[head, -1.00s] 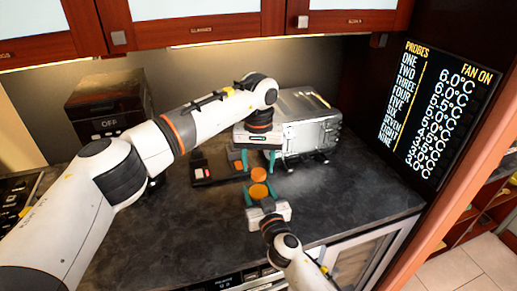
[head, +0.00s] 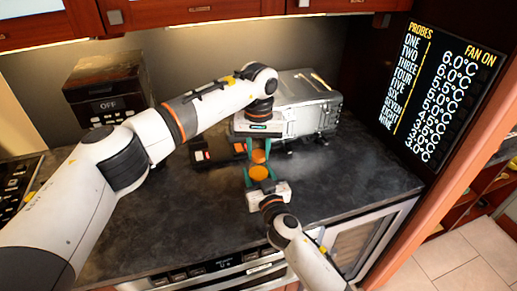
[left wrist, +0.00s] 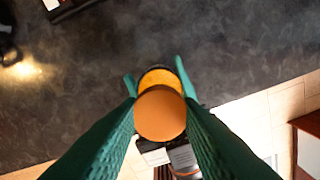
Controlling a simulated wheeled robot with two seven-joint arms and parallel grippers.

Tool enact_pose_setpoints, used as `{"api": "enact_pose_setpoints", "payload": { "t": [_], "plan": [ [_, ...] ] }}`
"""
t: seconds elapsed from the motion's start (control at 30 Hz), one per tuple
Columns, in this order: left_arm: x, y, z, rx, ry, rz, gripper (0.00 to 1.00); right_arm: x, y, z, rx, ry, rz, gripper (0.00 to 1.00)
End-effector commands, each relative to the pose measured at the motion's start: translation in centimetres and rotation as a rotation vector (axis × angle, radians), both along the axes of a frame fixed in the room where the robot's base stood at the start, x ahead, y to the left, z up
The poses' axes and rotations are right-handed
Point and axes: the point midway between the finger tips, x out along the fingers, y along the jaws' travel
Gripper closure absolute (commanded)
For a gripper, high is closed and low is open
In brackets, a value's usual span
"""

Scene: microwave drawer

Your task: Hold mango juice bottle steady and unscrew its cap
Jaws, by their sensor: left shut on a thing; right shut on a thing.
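The orange cap (head: 259,156) is between the green fingers of my left gripper (head: 260,150), which is shut on it. It also shows as a round orange disc in the left wrist view (left wrist: 160,113). The mango juice bottle (head: 259,173) shows as a wider orange-yellow round top with a dark rim, nearer the counter's front. My right gripper (head: 260,178) is shut on the bottle. In the left wrist view the bottle (left wrist: 160,76) is behind the cap and partly hidden by it. The cap appears apart from the bottle top. The bottle's lower body is hidden.
A silver toaster-like appliance (head: 312,102) stands behind and right of my left gripper. A black box marked OFF (head: 108,90) is at the back left. Small dark items (head: 215,152) lie left of the cap. The dark counter (head: 190,215) is clear in front.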

Motion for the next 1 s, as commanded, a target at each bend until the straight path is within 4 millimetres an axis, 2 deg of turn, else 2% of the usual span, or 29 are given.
{"api": "enact_pose_setpoints", "payload": {
  "t": [0.17,1.0],
  "plan": [
    [0.0,0.02,0.03,0.0,0.0,0.264,0.96,-0.02,-0.04,-0.13,0.0,0.002,-0.001,1.0],
    [-0.03,-0.01,0.14,0.0,-0.001,2.09,0.96,-0.02,-0.03,-0.14,-0.001,0.003,-0.001,1.0]
  ]
}}
